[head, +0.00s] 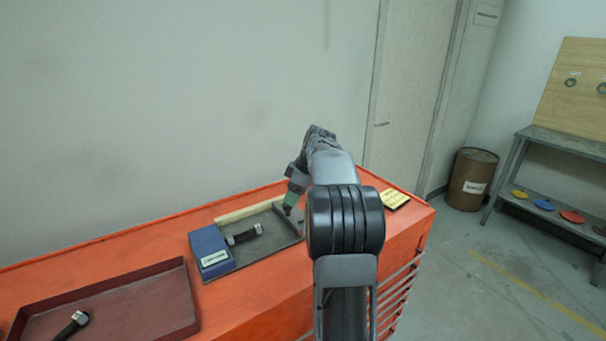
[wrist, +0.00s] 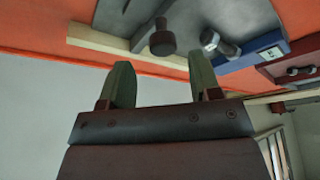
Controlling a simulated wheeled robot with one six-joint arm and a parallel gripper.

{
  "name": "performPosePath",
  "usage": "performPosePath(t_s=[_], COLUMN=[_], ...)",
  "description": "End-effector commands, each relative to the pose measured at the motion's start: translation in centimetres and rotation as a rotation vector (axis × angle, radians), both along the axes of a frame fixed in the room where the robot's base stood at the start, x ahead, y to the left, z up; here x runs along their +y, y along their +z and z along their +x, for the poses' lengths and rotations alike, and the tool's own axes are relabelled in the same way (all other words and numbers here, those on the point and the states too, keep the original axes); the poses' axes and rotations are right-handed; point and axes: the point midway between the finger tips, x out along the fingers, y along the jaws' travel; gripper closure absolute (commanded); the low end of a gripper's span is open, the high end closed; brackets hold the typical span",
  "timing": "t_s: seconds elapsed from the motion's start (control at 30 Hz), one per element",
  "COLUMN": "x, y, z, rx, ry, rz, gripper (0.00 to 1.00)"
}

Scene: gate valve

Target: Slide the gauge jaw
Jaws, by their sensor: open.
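The gauge is a grey plate (head: 262,254) with a blue block (head: 208,250) at its left end. A dark bolt with a silver nut (head: 243,235) lies on the plate; it also shows in the wrist view (wrist: 218,44). A dark bar that looks like the gauge jaw (head: 291,224) stands at the plate's right end, partly hidden by my arm. In the wrist view a dark round knob (wrist: 162,40) stands beside the grey bar (wrist: 148,20). My gripper (wrist: 163,78) is open and empty, its green fingers apart, short of the knob. Contact is not visible.
A cream strip (head: 243,210) runs along the plate's back edge. A red tray (head: 150,305) with another bolt (head: 70,326) sits front left on the orange cabinet top (head: 260,304). A yellow card (head: 395,199) lies to the right. The wall is behind.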

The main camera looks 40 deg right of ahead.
Motion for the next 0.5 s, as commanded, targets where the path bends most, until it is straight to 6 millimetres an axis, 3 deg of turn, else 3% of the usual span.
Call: performPosePath(t_s=[0.2,0.5], x=[-1.2,-2.2], y=[4.4,8.3], z=[-1.4,-2.6], rx=[-0.002,-0.001], ry=[-0.002,0.0], rz=[-0.003,-0.002], gripper=[0.43,0.43])
